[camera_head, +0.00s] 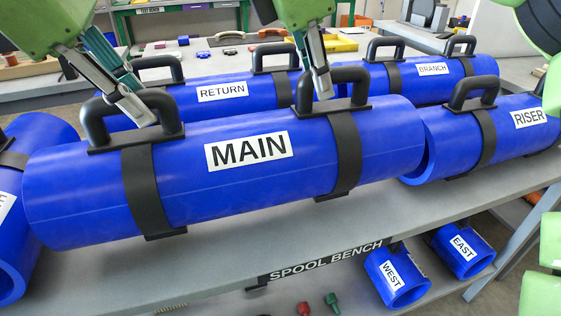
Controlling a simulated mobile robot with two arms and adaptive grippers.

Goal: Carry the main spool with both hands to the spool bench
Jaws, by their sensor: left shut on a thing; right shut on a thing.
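The main spool (215,180) is a large blue pipe with a white MAIN label, two black bands and two black handles. It lies level over the front of the grey spool bench (330,225); I cannot tell whether it touches the top. My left gripper (138,112) is shut on the spool's left handle (97,118). My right gripper (322,92) is shut on its right handle (305,92). The fingers partly cover both handles.
The RETURN spool (222,92) and BRANCH spool (433,68) lie behind. The RISER spool (515,120) is close on the right, and another blue spool (45,130) is at the left. WEST (396,275) and EAST (463,250) pieces sit below. A test bench (150,10) stands far back.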

